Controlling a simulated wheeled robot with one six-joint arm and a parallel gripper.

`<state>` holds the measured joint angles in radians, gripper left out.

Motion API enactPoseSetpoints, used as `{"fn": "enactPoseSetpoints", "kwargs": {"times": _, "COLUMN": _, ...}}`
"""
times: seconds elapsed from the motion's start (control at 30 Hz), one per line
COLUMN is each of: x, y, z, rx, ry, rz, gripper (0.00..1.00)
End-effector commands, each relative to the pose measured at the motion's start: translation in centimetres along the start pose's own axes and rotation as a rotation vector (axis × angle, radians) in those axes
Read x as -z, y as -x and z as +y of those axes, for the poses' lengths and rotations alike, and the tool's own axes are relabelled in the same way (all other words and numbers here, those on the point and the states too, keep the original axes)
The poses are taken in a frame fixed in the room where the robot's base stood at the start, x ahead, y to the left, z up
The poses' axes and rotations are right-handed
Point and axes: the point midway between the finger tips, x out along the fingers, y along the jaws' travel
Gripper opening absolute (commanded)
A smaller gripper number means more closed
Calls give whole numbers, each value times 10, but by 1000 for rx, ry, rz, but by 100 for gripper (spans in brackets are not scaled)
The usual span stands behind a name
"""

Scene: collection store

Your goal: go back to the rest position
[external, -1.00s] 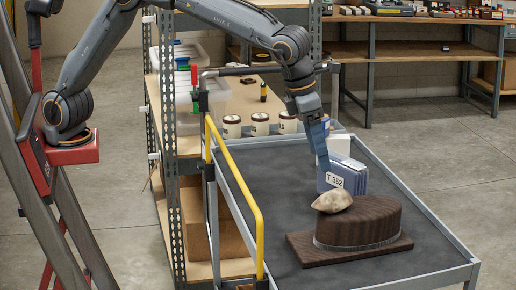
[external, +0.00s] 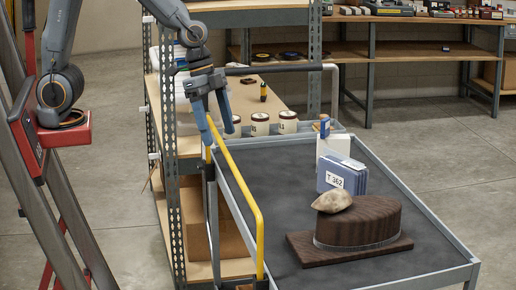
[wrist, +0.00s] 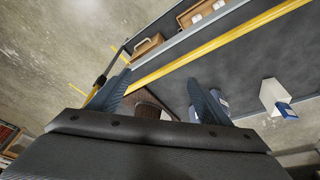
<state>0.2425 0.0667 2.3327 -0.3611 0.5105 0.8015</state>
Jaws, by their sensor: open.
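My gripper (external: 220,120) is open and empty. In the external view it points down near the cart's yellow rail (external: 238,190), at the cart's left side. In the wrist view its two fingers (wrist: 165,95) stand apart with nothing held between them. The blue box labelled T 362 (external: 341,178) stands on the cart, well to the right of the gripper.
The grey cart (external: 270,215) also carries a dark wooden stand (external: 360,222) with a pale stone (external: 332,202) on it, and a white block (external: 334,146) behind the box. Several lidded jars (external: 260,124) stand on the shelf (external: 245,95) behind the gripper.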

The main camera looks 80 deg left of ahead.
Motion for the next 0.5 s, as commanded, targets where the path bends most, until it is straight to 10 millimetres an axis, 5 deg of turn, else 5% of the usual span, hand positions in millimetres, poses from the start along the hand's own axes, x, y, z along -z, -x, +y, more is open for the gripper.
{"fn": "enactPoseSetpoints", "kwargs": {"times": 0.13, "x": -72, "y": -14, "z": -13, "rx": 35, "ry": 380, "rz": -41, "gripper": 72}}
{"fn": "enactPoseSetpoints", "kwargs": {"times": 0.3, "x": -144, "y": -51, "z": -40, "rx": 104, "ry": 619, "rz": -145, "gripper": 72}}
{"fn": "enactPoseSetpoints", "kwargs": {"times": 0.5, "x": -187, "y": -67, "z": -55, "rx": 160, "ry": 731, "rz": -215, "gripper": 72}}
